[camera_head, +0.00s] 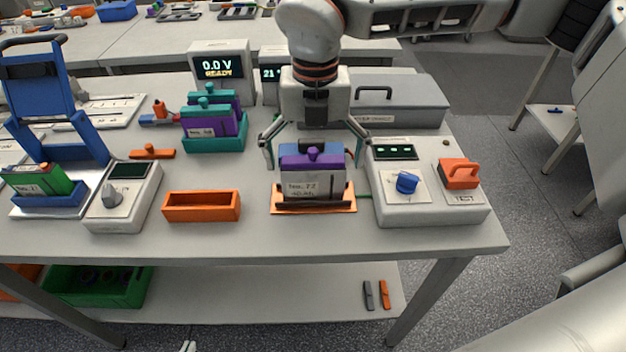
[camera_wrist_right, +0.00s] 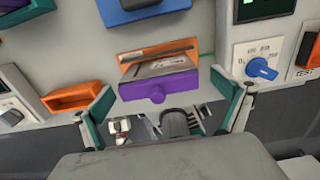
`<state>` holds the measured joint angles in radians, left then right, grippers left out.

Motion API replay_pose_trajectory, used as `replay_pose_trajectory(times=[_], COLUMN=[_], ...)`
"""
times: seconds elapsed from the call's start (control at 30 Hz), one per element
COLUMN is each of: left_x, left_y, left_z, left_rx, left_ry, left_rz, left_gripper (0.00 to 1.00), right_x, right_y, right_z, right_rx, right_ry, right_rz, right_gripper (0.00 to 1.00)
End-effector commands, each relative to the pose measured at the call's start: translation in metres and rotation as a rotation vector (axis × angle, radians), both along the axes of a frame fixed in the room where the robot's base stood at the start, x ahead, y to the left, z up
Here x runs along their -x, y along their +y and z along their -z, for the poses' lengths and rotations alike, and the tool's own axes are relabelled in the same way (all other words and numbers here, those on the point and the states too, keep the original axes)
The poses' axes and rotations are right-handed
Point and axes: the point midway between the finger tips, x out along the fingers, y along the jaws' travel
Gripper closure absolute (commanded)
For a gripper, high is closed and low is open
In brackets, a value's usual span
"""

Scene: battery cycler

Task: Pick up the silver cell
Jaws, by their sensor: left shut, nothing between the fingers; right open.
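The silver cell (camera_head: 312,188) has a purple top with a round knob and a label on its front. It stands upright in an orange holder (camera_head: 312,209). In the right wrist view the silver cell (camera_wrist_right: 150,67) lies between and beyond the fingertips. My right gripper (camera_head: 313,156) is open above the cell, with one finger on each side of its top. The fingers appear apart from the cell. Only small pale tips of my left gripper (camera_head: 188,346) show at the bottom edge of the head view, shut and empty, away from the cell.
A tester box with a blue knob (camera_head: 406,183) and an orange handle stands close right of the holder. An empty orange tray (camera_head: 202,206) lies to its left. Purple cells in a teal rack (camera_head: 214,143) stand behind left. A grey case (camera_head: 400,100) is behind.

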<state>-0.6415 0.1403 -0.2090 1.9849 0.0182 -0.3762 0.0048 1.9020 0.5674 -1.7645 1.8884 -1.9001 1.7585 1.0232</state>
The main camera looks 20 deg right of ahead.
Motion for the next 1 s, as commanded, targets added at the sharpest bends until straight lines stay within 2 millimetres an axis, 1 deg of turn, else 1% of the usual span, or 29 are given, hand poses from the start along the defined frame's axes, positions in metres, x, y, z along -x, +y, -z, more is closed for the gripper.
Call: replay_pose_trajectory(times=[0.1,0.23,0.33,0.5,0.53,0.57,0.6,0.67,0.7,0.73,0.77,1.0], left_x=[0.000,0.001,0.001,0.001,0.001,0.001,0.001,0.001,0.001,0.001,0.001,0.001], left_y=[0.000,0.001,0.001,0.001,0.001,0.001,0.001,0.001,0.001,0.001,0.001,0.001], left_z=[0.001,0.002,0.002,0.002,0.002,0.002,0.002,0.002,0.002,0.002,0.002,0.002], left_rx=[0.000,-0.001,-0.003,-0.003,-0.003,-0.003,-0.003,-0.003,-0.003,-0.003,-0.003,-0.003], left_ry=[0.001,0.003,0.003,0.003,0.003,0.003,0.003,0.003,0.003,0.003,0.003,0.003], left_rz=[0.000,0.000,-0.001,-0.001,-0.001,-0.001,-0.001,-0.001,-0.001,-0.001,-0.001,-0.001], left_gripper=[1.00,1.00,1.00,1.00,1.00,1.00,1.00,1.00,1.00,1.00,1.00,1.00], right_x=[0.001,0.000,0.000,0.000,0.000,0.000,0.000,0.000,0.000,0.000,0.000,-0.001], right_y=[0.002,0.003,0.003,0.003,0.003,0.003,0.003,0.003,0.003,0.003,0.003,0.003], right_z=[0.018,0.036,0.042,0.042,0.042,0.042,0.042,0.042,0.042,0.042,0.042,0.040], right_rx=[0.002,0.001,0.001,0.001,0.001,0.001,0.001,0.001,0.001,0.001,0.001,0.000], right_ry=[0.004,0.002,0.001,0.000,0.000,0.000,0.000,0.000,0.000,0.000,0.000,-0.002], right_rz=[-0.001,-0.001,-0.001,-0.001,-0.001,-0.001,-0.001,-0.001,-0.001,-0.001,-0.001,-0.001], right_gripper=[0.00,0.00,0.00,0.00,0.05,0.13,0.23,0.39,0.49,0.57,0.60,0.60])
